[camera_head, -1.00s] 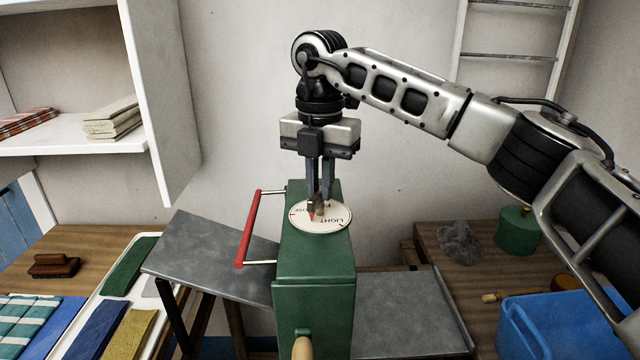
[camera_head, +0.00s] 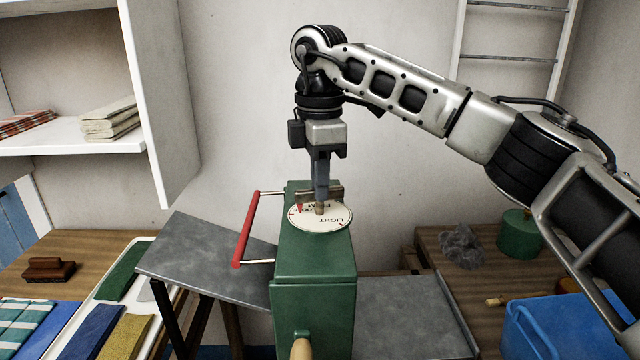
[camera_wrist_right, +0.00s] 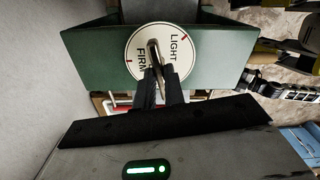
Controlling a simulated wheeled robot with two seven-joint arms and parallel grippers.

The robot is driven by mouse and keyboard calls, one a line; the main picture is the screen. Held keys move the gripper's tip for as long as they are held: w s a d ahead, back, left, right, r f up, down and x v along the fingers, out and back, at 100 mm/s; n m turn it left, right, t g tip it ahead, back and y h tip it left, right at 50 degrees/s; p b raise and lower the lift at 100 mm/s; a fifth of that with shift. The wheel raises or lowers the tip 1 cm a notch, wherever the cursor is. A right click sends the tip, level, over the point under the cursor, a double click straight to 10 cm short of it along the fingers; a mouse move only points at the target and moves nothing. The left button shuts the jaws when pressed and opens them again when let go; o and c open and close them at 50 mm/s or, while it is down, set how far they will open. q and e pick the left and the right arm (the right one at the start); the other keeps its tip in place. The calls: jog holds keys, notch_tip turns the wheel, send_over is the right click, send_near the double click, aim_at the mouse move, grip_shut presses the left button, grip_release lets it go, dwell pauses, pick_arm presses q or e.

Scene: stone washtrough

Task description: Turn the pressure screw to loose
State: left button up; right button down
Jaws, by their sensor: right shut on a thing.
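The pressure screw is a small wooden-coloured handle (camera_head: 334,194) on top of the green machine (camera_head: 315,270). It stands over a round white dial (camera_head: 338,221) marked LIGHT and FIRM, with red marks. My right gripper (camera_head: 321,207) points straight down and is shut on the handle. The right wrist view shows the fingers (camera_wrist_right: 160,75) closed on the handle (camera_wrist_right: 153,52) above the dial (camera_wrist_right: 135,60). A red pointer shows near the dial's left edge in the head view. My left gripper is not in view.
A red bar (camera_head: 245,230) sticks out at the machine's left. Grey metal boards (camera_head: 205,255) flank it. A blue bin (camera_head: 550,325) and green canister (camera_head: 518,236) stand at right. Folded cloths (camera_head: 118,335) lie at left. A white shelf unit (camera_head: 165,100) rises at upper left.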

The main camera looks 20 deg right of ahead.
jog(key=shift+r+m, duration=0.1)
jog(key=shift+m, duration=0.8)
pick_arm(q)
jog(key=shift+b, duration=0.3)
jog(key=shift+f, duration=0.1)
pick_arm(e)
jog(key=shift+m, duration=0.4)
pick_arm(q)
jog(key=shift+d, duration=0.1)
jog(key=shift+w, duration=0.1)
pick_arm(e)
jog(key=c, duration=1.5)
grip_release()
pick_arm(q)
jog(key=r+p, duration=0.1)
jog(key=p, duration=0.2)
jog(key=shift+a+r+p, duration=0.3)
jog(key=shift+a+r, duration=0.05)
pick_arm(e)
notch_tip(320, 180, up, 16)
